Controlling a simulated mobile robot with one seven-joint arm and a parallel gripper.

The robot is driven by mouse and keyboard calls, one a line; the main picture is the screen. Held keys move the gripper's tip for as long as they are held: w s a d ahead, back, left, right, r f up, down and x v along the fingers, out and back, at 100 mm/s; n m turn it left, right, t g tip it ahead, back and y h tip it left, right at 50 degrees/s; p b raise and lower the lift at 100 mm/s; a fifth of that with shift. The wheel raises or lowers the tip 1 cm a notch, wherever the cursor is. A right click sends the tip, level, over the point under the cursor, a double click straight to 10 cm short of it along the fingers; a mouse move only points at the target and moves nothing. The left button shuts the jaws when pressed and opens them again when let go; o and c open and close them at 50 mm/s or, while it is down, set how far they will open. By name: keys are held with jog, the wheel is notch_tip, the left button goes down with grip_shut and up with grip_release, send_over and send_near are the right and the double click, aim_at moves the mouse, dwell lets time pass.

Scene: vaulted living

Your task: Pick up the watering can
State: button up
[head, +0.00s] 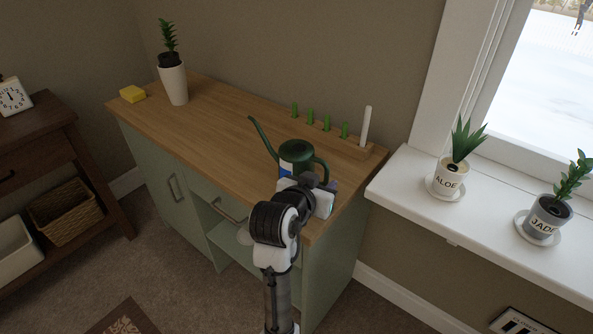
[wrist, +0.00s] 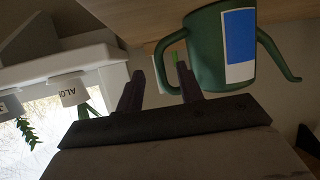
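The green watering can (head: 297,157) with a blue and white label stands upright on the wooden cabinet top (head: 218,122), near its front right end. Its spout points up and left and its handle is on the right, towards my gripper. In the wrist view the can (wrist: 205,55) appears upside down, with its handle (wrist: 157,62) on the left. My gripper (wrist: 160,80) is open, its two dark fingers apart. The handle shows between the fingertips in the picture; I cannot tell whether they reach around it.
A potted plant (head: 173,82) and a yellow sponge (head: 132,93) are at the far left of the top. A wooden holder (head: 357,147) with green pegs lies along the wall. The windowsill (head: 400,185) bears an aloe pot (head: 447,180) and a jade pot (head: 545,217). The middle top is clear.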

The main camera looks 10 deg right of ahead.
aim_at(326, 177)
jog(key=shift+r+p+x, duration=0.2)
jog(key=shift+p+x, duration=0.25)
jog(key=shift+x, duration=2.6)
jog(key=shift+c, duration=0.5)
grip_shut()
